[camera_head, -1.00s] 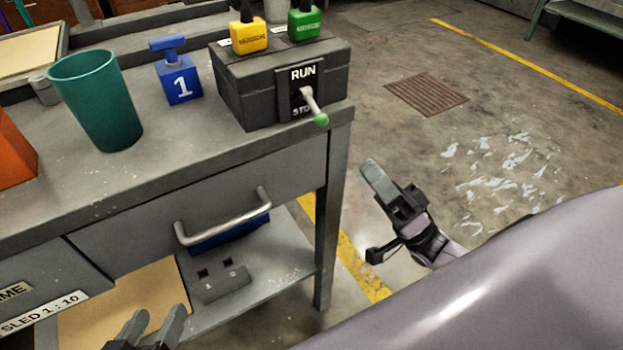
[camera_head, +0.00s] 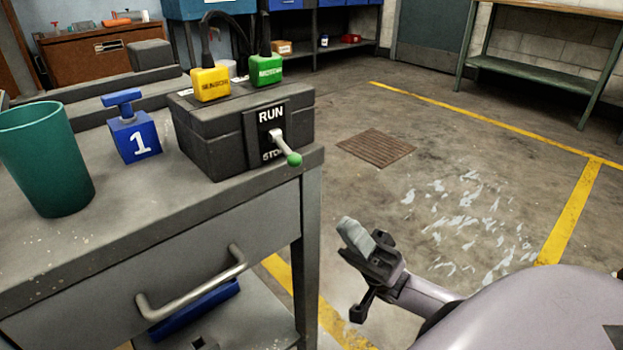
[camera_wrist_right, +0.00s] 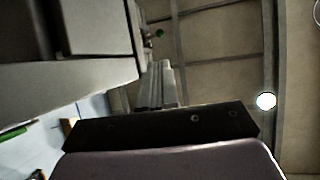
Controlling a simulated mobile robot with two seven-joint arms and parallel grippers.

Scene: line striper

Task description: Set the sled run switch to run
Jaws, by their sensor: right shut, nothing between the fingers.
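The sled run switch is a lever (camera_head: 282,145) with a green ball end on a black plate marked RUN at the top and STOP at the bottom. The plate is on the front of a dark grey box (camera_head: 222,135) at the bench's right corner. The lever slants down to the right, its green tip beside the STOP word. My right gripper (camera_head: 355,238) is shut and empty, off the bench's right side, below and right of the lever and apart from it. In the right wrist view a small green tip (camera_wrist_right: 159,33) shows beyond the fingers. My left gripper is out of view.
The box carries a yellow plug (camera_head: 210,83) and a green plug (camera_head: 266,69). A blue block marked 1 (camera_head: 133,140) and a teal cup (camera_head: 45,160) stand left of it. A drawer handle (camera_head: 195,290) juts from the bench front. The floor to the right is open.

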